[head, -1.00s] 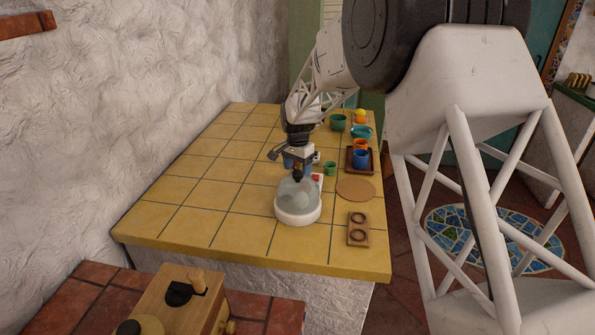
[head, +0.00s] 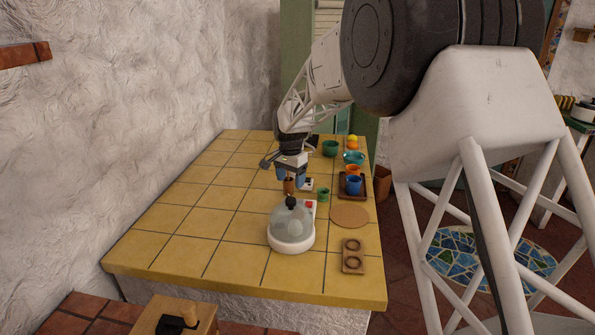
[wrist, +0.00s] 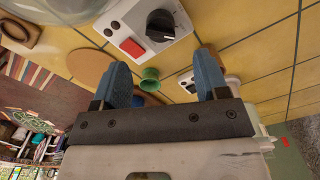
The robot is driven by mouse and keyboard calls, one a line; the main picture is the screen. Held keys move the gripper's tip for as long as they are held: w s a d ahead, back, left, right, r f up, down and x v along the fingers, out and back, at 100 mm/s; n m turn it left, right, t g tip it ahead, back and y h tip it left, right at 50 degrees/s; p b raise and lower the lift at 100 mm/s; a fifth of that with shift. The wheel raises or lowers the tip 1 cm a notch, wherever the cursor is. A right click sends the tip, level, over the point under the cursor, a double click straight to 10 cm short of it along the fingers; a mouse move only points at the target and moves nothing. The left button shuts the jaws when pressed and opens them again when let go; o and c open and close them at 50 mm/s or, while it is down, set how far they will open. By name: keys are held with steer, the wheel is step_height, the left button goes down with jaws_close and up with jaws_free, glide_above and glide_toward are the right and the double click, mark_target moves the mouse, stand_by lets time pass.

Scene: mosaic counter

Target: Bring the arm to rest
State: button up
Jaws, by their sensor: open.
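My gripper (head: 291,181) hangs over the yellow tiled counter (head: 180,222), pointing down, behind the glass-domed white appliance (head: 291,243) as the head view sees it. Its two blue fingers stand apart in the wrist view (wrist: 163,82), with nothing held between them. A green cup (wrist: 149,79) shows beyond the gap, lower down and apart from the fingers. A brown object (head: 289,186) shows between the fingers in the head view; I cannot tell its distance from them.
A white box with a red button and black knob (wrist: 145,27) is near the fingers. Right of the gripper are a small green cup (head: 323,194), a blue cup (head: 354,186) on a dark tray, a round mat (head: 349,215) and a wooden two-ring holder (head: 353,257). The counter's left side is clear.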

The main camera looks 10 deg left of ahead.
steer(key=s+d+r+n, duration=0.1)
steer(key=s+d+r, duration=0.4)
steer(key=s+d, duration=0.3)
steer(key=s+d+r+n+t, duration=0.1)
steer(key=s+d+r, duration=0.3)
steer(key=s+d, duration=0.35)
steer(key=s+d+r+n, duration=0.1)
steer(key=s+d+r, duration=0.4)
steer(key=s+d, duration=0.25)
steer(key=s+d+f, duration=0.1)
steer(key=s+d, duration=0.2)
steer(key=s, duration=0.6)
steer(key=s+d+f+n+t, duration=0.1)
steer(key=s+d, duration=0.3)
steer(key=s, duration=0.5)
steer(key=s+d+f+n, duration=0.1)
steer(key=s+d+f, duration=0.1)
steer(key=s, duration=0.8)
steer(key=shift+d+t, duration=0.3)
steer(key=shift+d, duration=0.5)
